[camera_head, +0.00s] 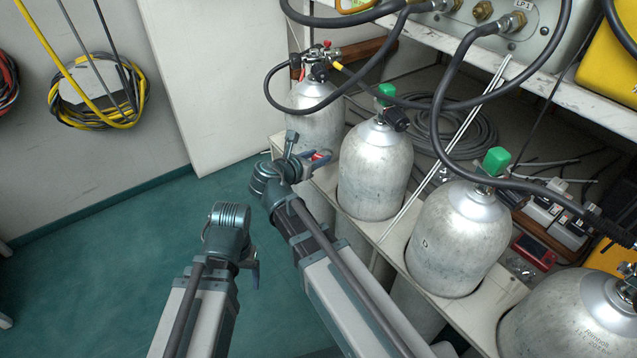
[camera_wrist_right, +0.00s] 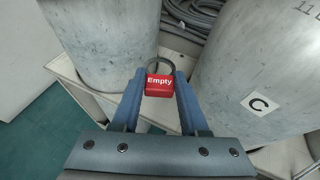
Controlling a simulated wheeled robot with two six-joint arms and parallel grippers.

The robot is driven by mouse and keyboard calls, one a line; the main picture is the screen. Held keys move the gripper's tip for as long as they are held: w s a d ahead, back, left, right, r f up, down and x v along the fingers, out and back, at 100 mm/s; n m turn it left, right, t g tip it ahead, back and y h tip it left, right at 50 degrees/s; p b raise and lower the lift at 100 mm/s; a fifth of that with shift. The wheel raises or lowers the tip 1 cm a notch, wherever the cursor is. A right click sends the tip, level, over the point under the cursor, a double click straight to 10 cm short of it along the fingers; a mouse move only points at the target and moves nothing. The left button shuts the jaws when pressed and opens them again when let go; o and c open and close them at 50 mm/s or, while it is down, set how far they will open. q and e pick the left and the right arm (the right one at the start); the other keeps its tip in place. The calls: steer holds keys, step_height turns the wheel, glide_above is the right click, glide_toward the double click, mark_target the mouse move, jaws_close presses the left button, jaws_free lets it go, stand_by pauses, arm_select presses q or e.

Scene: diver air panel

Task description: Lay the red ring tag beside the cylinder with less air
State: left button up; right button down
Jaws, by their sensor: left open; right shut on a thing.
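My right gripper (camera_head: 312,160) is shut on a red tag (camera_wrist_right: 159,85) reading "Empty", with a dark ring at its far end. The right wrist view shows the tag held between two silver cylinders; the right-hand one (camera_wrist_right: 235,75) carries a "C" label. In the head view the tag (camera_head: 321,155) is a small red patch between the far-left cylinder (camera_head: 314,120) and the green-capped second cylinder (camera_head: 376,172). A third cylinder (camera_head: 460,240) and a fourth (camera_head: 565,325) stand nearer. My left gripper (camera_head: 254,275) is open and empty, left of the rack. No pressure reading is legible.
The cylinders stand in a pale rack (camera_head: 395,245). Black hoses (camera_head: 440,100) run from the valves to a panel (camera_head: 500,25) above. A coiled grey hose (camera_head: 470,130) lies behind. The green floor (camera_head: 110,270) at left is clear.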

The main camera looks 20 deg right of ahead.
mark_target(317, 184)
steer(key=shift+f+b, duration=3.3)
steer(key=shift+f, duration=0.65)
steer(key=shift+f, duration=0.25)
steer(key=shift+c, duration=2.1)
jaws_free()
steer(key=shift+r, duration=0.1)
